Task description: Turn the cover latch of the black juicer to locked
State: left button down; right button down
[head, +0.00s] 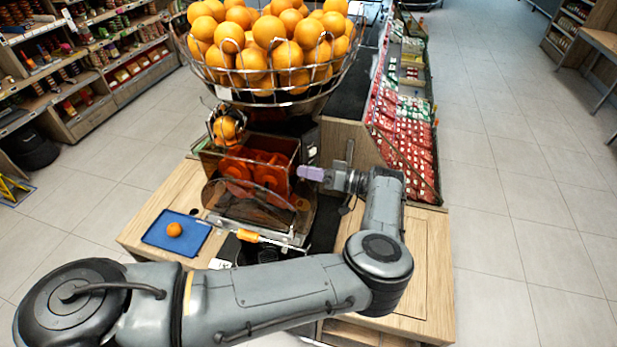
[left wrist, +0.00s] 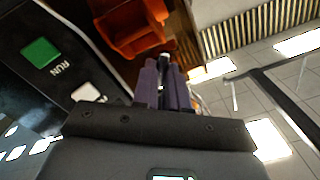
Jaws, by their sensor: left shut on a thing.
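The black juicer (head: 222,203) stands on the wooden counter, with orange pressing parts (head: 262,172) behind its clear cover. My left gripper (head: 303,173) reaches round to the juicer's right side and points left, its purple fingers at the edge of the cover housing. In the left wrist view its fingers (left wrist: 165,85) are shut on a small dark piece with a pale tip, the cover latch (left wrist: 164,60). Most of the latch is hidden between the fingers, and its angle cannot be told. My right gripper is not in view.
A wire basket of oranges (head: 268,88) stands above the juicer. A blue tray (head: 160,238) with one orange (head: 174,229) lies to the left. In the left wrist view a black panel carries a green RUN button (left wrist: 40,52).

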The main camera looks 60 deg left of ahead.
pick_arm(q)
jog(key=m+b, duration=0.3)
jog(key=m, duration=0.2)
jog(key=m+b, duration=0.3)
jog(key=m, duration=0.2)
jog(key=shift+w+f+b, duration=0.1)
jog(key=shift+f+b, duration=0.1)
jog(key=shift+b, duration=0.15)
jog(key=shift+m, duration=0.3)
jog(key=c, duration=1.2)
grip_release()
jog(key=shift+o, duration=0.2)
